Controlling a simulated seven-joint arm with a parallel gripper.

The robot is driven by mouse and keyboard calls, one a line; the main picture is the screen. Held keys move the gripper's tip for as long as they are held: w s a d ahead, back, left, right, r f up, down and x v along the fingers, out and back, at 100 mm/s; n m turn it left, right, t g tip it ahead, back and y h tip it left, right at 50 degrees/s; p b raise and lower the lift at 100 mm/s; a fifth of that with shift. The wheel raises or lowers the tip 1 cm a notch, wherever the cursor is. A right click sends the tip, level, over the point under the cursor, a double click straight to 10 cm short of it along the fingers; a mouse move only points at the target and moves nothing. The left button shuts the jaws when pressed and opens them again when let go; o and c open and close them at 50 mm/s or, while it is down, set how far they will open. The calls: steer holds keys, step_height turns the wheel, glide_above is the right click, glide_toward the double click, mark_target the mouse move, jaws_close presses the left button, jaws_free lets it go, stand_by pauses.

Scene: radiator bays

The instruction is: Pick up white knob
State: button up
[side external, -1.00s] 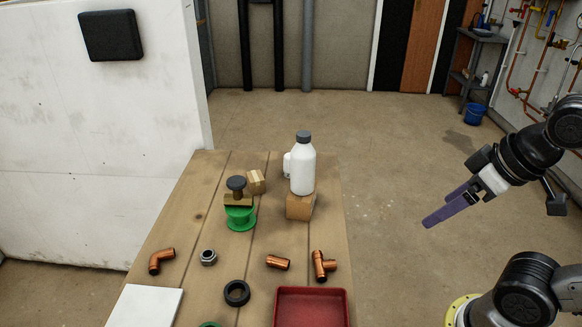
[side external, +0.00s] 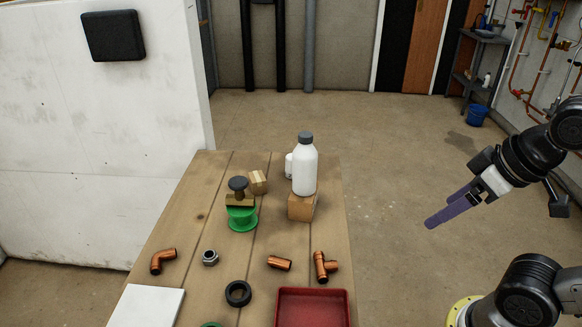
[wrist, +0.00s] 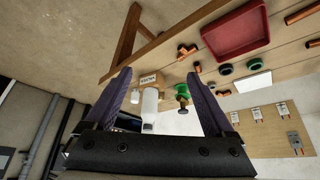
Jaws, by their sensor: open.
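A small white object (side external: 289,165), possibly the white knob, stands on the table behind a white bottle (side external: 304,172) and is mostly hidden by it.
Left of the bottle are a green spool (side external: 242,218) with a dark-knobbed brass part (side external: 239,194) on it and a small box (side external: 258,182). Copper fittings (side external: 325,266), a black ring (side external: 238,293) and a red tray (side external: 312,308) lie nearer. The air between gripper and table is clear.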

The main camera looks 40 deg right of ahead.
steer(key=w+d+r+t, duration=0.1)
steer(key=w+r, duration=0.3)
steer(key=w, duration=0.3)
steer(key=w+r+m+t, duration=0.1)
steer(key=w+r, duration=0.3)
steer(key=w, duration=0.3)
steer(key=w+d+r+t, duration=0.1)
steer(key=w+r, duration=0.3)
steer(key=w, duration=0.3)
steer(key=m+g+h, duration=0.1)
steer(key=g, duration=0.1)
glide_above(288, 172)
steer(key=s+d, duration=0.2)
steer(key=s, duration=0.1)
step_height(288, 172, down, 26)
steer(key=shift+x, duration=3.1)
steer(key=shift+w+a+r, duration=0.1)
